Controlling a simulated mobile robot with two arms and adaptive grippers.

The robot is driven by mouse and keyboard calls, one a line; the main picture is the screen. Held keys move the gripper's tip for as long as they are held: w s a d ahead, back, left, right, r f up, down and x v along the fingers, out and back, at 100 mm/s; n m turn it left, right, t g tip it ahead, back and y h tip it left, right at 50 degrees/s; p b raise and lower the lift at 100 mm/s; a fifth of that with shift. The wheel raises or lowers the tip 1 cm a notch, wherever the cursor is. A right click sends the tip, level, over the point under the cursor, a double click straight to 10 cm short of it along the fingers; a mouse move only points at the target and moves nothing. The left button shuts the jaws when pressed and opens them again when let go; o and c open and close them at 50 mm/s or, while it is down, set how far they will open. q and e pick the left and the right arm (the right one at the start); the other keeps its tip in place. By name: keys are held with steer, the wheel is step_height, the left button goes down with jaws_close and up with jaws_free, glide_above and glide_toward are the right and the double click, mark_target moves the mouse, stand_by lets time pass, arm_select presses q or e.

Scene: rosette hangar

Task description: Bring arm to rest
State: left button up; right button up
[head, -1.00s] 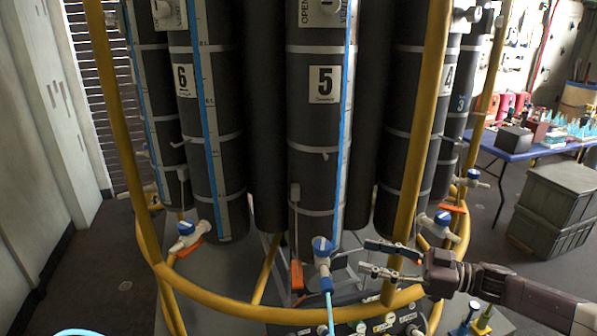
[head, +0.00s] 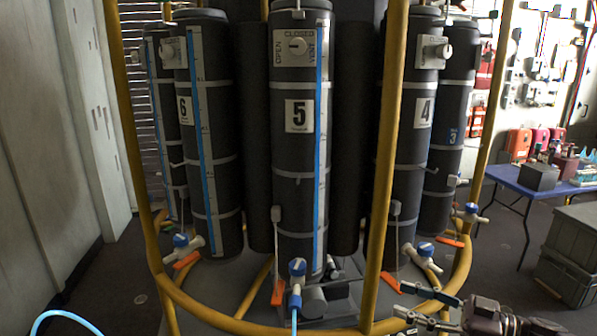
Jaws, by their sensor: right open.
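My right gripper (head: 428,303) is at the lower right of the head view, in front of the yellow rail. Its two fingers are spread apart and nothing shows between them. Its arm comes in from the lower right corner and is partly cut off by the frame's edge. My left gripper is not in view.
A yellow tubular rail (head: 235,324) rings dark numbered cylinders, with cylinder 5 (head: 296,160) in the middle. Blue-capped valves (head: 297,268) sit at their bases. A blue table (head: 520,183) and grey crates (head: 570,250) stand at right. A light blue hose (head: 65,314) shows lower left.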

steer(key=s+a+f+m+t+h, duration=0.25)
steer(key=a+f, duration=0.35)
steer(key=a, duration=0.4)
steer(key=s+a+f+m+t+h, duration=0.1)
steer(key=s+a+f+m+h, duration=0.2)
steer(key=a+f, duration=0.5)
steer(key=s+d+f+m+g+h, duration=0.25)
steer(key=s+d, duration=0.25)
steer(key=s, duration=0.4)
steer(key=s+d+f+m+g+h, duration=0.1)
steer(key=s+d+f+g+h, duration=0.3)
steer(key=s, duration=0.6)
steer(key=s+d+f+m+g+h, duration=0.2)
steer(key=s+d+h, duration=0.25)
steer(key=s, duration=0.45)
step_height(320, 180, down, 26)
steer(key=s+g, duration=0.1)
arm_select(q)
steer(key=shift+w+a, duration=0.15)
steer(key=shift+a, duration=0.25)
arm_select(e)
steer(key=s+d+f, duration=0.1)
steer(key=s+f, duration=0.7)
steer(key=s+d+f+n+g, duration=0.1)
steer(key=s+d+f, duration=0.1)
steer(key=s+f, duration=0.7)
steer(key=shift+s+d+y, duration=0.3)
steer(key=shift+y, duration=0.05)
